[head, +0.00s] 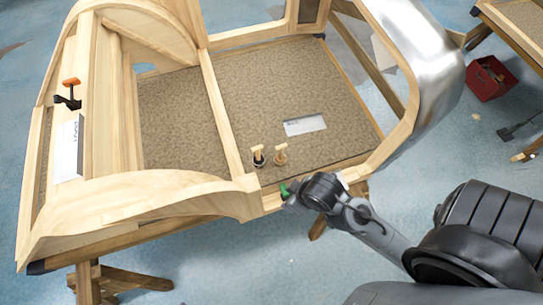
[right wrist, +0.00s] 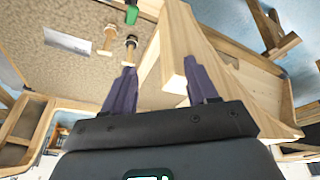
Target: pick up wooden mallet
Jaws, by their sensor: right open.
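The wooden mallet (head: 281,153), all pale wood, stands on the speckled brown panel near the front edge of the wooden bodyframe. It also shows in the right wrist view (right wrist: 107,40), beyond the left fingertip. Close beside it is a similar mallet with a dark head (head: 258,157), also in the wrist view (right wrist: 131,48). My right gripper (right wrist: 160,77) is open, with nothing held between its fingers. In the head view it is by the frame's front edge, in front of and apart from the mallets; its fingers are mostly hidden there. My left gripper is out of view.
A pale frame beam (right wrist: 172,60) lies between and beyond my right fingers. A green-ended object (right wrist: 132,12) is near the mallets. A white label (head: 305,125) lies on the panel. An orange-handled clamp (head: 70,92) sits on the left rail. A red bin (head: 490,78) is at right.

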